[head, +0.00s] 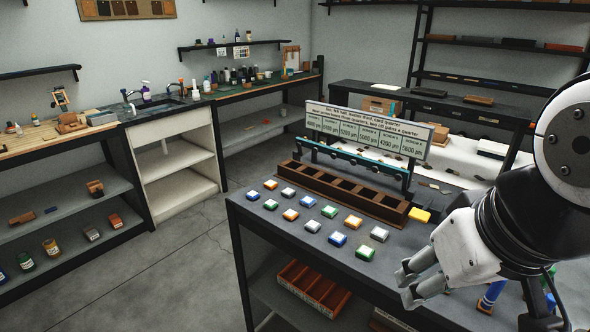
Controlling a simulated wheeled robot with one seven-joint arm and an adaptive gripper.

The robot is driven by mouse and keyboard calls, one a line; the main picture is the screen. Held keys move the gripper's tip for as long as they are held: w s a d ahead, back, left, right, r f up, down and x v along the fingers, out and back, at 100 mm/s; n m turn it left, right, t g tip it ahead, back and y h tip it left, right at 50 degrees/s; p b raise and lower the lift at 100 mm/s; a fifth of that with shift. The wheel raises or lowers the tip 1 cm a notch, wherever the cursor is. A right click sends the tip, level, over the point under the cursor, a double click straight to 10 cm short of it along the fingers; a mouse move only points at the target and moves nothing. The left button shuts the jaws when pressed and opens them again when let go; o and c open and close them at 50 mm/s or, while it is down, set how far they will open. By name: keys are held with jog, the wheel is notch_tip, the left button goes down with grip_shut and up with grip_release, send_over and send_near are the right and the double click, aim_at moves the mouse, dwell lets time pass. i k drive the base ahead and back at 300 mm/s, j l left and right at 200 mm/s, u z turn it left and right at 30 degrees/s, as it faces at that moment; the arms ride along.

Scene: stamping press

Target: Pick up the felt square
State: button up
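My gripper (408,285) is at the right of the head view, over the front right part of the dark worktable (300,242). Its two grey fingers are apart, with nothing seen between them. Several small square pieces with coloured edges and pale tops lie in rows left of it, among them a green one (365,253), a blue one (337,239) and a white one (379,234). A flat yellow piece (420,215) lies by the right end of the wooden rack. I cannot tell which piece is the felt square.
A brown wooden rack (345,195) with open compartments stands behind the pieces, below a sign (368,130) with labels in µm. A blue object (492,294) stands right of my gripper. An orange-brown divided tray (313,288) sits on the shelf below. The floor at left is clear.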

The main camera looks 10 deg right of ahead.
aim_at(312, 226)
jog(key=i+j+u, duration=0.1)
jog(key=i+j, duration=0.3)
jog(key=i+j+u, duration=0.15)
jog(key=i+j, duration=0.15)
jog(key=i, duration=0.15)
